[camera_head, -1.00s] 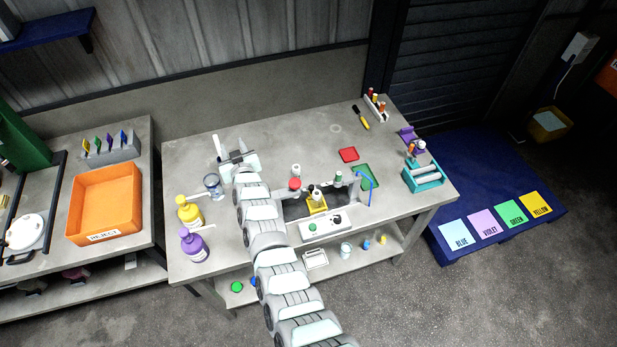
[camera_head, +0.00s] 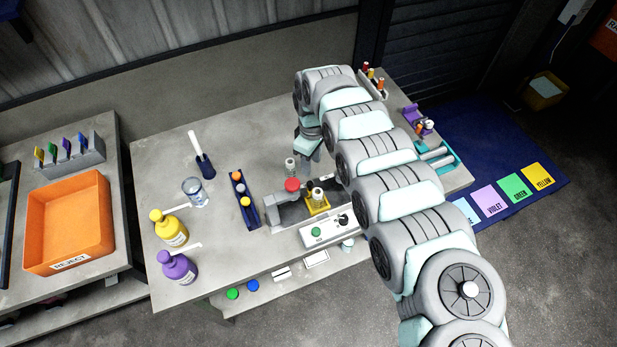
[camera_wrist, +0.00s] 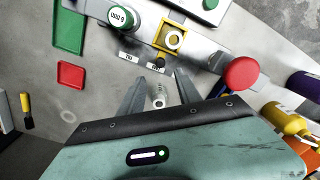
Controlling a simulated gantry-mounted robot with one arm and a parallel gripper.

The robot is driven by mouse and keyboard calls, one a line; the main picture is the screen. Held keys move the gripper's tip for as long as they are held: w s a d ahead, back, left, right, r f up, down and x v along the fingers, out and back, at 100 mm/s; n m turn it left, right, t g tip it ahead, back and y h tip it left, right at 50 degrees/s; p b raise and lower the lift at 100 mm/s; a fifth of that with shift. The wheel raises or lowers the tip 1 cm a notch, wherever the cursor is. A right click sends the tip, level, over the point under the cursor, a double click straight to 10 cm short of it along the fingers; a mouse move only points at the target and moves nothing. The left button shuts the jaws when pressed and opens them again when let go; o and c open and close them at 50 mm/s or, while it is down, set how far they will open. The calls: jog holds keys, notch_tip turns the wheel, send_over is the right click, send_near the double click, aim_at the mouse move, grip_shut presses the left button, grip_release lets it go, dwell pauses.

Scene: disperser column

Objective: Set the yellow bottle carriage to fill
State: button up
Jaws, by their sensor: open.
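The yellow bottle carriage (camera_head: 318,208) is a small square frame with a bottle in it, on the dispenser station (camera_head: 262,205). It also shows at the top of the wrist view (camera_wrist: 160,38). Two small white labels (camera_wrist: 128,56) lie beside it, too small to read surely. A dark knob stands close to them. My gripper (camera_head: 308,152) hangs behind the station, partly hidden by my arm. In the wrist view my gripper (camera_wrist: 158,84) is open. A pale ribbed post (camera_wrist: 158,97) shows between its fingers; contact cannot be told. The carriage is beyond the fingertips.
A red round knob (camera_head: 292,184) stands beside the carriage, right of the fingers in the wrist view (camera_wrist: 241,73). A control box with a green button (camera_head: 316,231) is in front. Yellow (camera_head: 170,228) and purple (camera_head: 177,266) pump bottles stand left.

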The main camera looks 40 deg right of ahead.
aim_at(310, 183)
jog(key=f, duration=0.3)
jog(key=f+b, duration=0.1)
jog(key=f, duration=0.6)
jog(key=shift+a, duration=0.25)
jog(key=shift+c, duration=0.2)
grip_shut()
dwell(0.7)
